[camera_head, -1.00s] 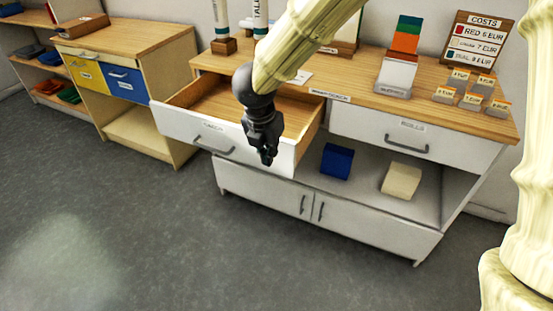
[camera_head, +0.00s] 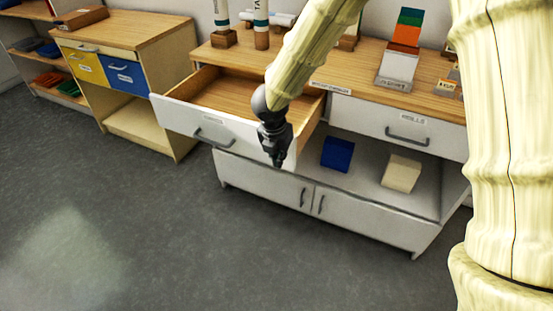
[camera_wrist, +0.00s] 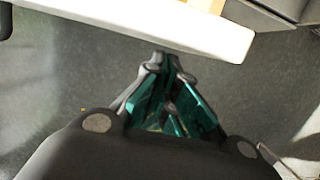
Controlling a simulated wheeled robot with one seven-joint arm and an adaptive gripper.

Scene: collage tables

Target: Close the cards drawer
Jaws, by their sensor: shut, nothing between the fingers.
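The cards drawer (camera_head: 190,126) is the open left drawer of the white cabinet, with a white front, a grey bar handle and a small label too blurred to read. Its wooden inside shows and looks empty. My gripper (camera_head: 277,163) is shut and empty, pointing down in front of the right end of the drawer front. In the wrist view my gripper (camera_wrist: 168,58) has its fingertips together just below the white drawer front (camera_wrist: 190,27) in the picture. I cannot tell whether they touch it. My arm hides part of the drawer's right side.
The rolls drawer (camera_head: 385,125) on the right is shut. A blue box (camera_head: 337,154) and a cream box (camera_head: 401,172) stand on the open shelf below. A wooden cabinet (camera_head: 150,70) with yellow and blue drawers stands to the left. The grey floor (camera_head: 150,230) in front is clear.

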